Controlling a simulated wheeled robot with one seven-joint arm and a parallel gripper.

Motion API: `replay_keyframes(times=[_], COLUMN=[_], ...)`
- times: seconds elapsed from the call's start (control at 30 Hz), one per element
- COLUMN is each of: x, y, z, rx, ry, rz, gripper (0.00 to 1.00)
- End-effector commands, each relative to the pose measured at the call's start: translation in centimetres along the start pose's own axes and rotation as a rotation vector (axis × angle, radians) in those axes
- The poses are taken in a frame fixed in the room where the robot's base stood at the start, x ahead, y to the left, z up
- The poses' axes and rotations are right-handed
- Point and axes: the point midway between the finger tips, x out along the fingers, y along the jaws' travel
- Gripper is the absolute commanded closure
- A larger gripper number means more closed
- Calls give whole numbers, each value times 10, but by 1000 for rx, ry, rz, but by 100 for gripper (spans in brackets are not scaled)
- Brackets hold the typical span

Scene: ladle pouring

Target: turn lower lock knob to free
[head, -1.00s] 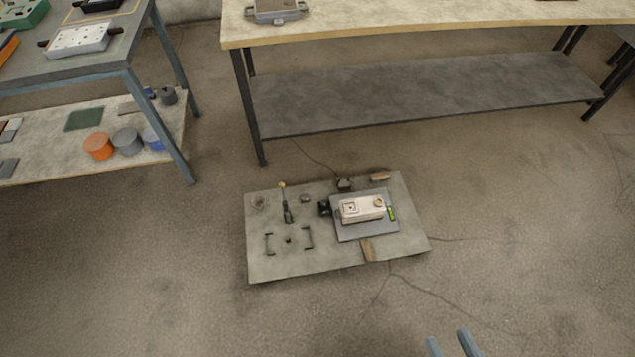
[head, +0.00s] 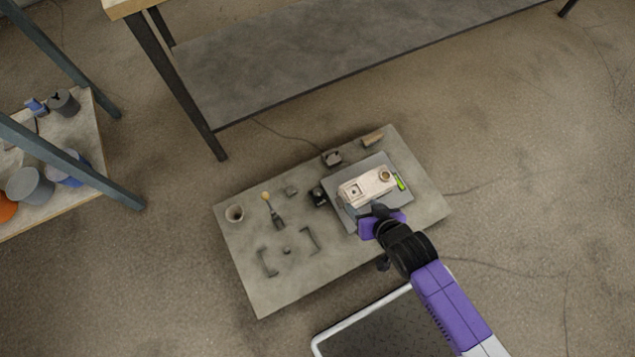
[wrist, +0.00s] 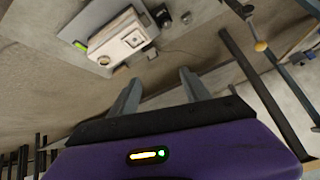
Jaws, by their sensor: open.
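A cream box (head: 366,187) with a square socket and a brass ring sits on a grey plate (head: 345,212) on a concrete slab. A small black knob-like part (head: 318,196) stands at the plate's left edge, and a darker block-like part (head: 331,158) stands behind the plate. I cannot tell which is the lower lock knob. My gripper (head: 380,211) is over the plate's front edge, close to the box in the picture. In the wrist view the gripper (wrist: 158,88) is open and empty, its fingers pointing toward the box (wrist: 122,38).
A bench (head: 300,70) stands behind and a shelf unit at left. Floor to the right is clear.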

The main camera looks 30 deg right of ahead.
Motion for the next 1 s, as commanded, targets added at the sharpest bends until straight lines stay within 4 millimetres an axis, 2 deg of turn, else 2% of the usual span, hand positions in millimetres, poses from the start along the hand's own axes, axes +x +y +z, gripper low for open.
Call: replay_keyframes(times=[0.03,0.1,0.3,0.4,0.5,0.6,0.8,1.0], x=[46,87,187,226,252,267,279,283], y=[2,2,-7,-16,-26,-36,-51,-56], z=[10,16,19,16,13,11,8,10], rx=[28,69,192,254,309,356,422,445], ry=[-33,-89,-250,-332,-414,-492,-613,-659], rz=[15,40,114,152,191,231,296,323], gripper=[44,44,44,44,44,44,44,44])
